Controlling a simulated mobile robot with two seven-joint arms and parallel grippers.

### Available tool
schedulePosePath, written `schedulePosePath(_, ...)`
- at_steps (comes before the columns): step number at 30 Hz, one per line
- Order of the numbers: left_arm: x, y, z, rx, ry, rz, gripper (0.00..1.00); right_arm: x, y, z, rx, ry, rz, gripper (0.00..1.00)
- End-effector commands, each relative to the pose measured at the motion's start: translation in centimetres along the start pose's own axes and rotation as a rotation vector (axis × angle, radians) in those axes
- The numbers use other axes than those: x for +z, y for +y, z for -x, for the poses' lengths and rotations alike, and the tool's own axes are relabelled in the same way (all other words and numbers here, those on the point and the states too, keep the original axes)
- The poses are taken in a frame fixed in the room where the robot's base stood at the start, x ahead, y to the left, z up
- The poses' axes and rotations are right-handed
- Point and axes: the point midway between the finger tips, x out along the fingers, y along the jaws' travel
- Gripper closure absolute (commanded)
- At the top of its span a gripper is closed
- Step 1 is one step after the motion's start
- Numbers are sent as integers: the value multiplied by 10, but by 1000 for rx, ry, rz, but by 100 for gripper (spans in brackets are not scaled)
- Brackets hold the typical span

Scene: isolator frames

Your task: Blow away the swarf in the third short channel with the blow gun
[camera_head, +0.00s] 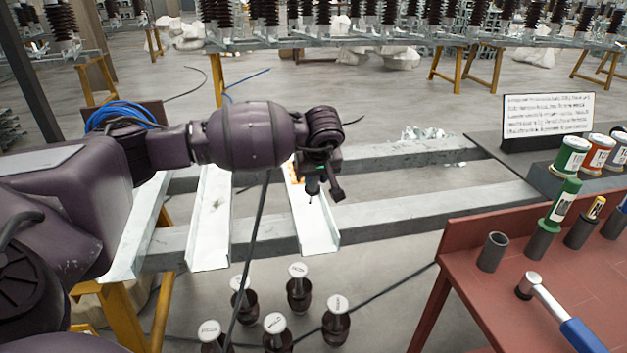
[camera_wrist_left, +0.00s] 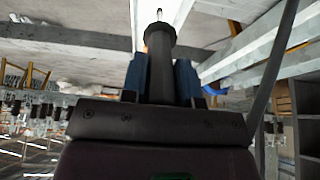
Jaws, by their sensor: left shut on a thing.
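Three short pale metal channels lie across two long beams: the left channel (camera_head: 142,232), the middle channel (camera_head: 209,225) and the third channel (camera_head: 316,232) on the right. My left gripper (camera_head: 322,172) is over the far part of the third channel, shut on the dark blow gun (camera_head: 313,188), whose thin nozzle points down at the channel. In the left wrist view the blow gun (camera_wrist_left: 161,65) sits between the blue-grey fingers (camera_wrist_left: 161,80). A small orange-bright patch (camera_head: 292,170) shows beside the gripper; whether it is swarf I cannot tell. The gripper hides part of the channel. My right gripper is out of view.
A near beam (camera_head: 420,212) and far beam (camera_head: 400,153) carry the channels. Dark insulators (camera_head: 336,320) stand on the floor in front. A dark hose (camera_head: 258,225) hangs before the channels.

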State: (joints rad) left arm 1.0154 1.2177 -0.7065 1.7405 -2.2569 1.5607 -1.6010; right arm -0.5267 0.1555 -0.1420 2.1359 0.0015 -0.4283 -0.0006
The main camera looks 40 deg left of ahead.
Motion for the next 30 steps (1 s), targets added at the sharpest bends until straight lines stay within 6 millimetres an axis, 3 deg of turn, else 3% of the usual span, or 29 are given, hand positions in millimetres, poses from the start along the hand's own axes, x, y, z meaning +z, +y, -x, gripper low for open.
schedulePosePath(17, -18, 0, 36, 3, 2, 2, 94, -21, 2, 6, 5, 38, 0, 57)
schedulePosePath(30, -18, 0, 37, 0, 0, 0, 94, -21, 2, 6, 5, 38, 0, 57)
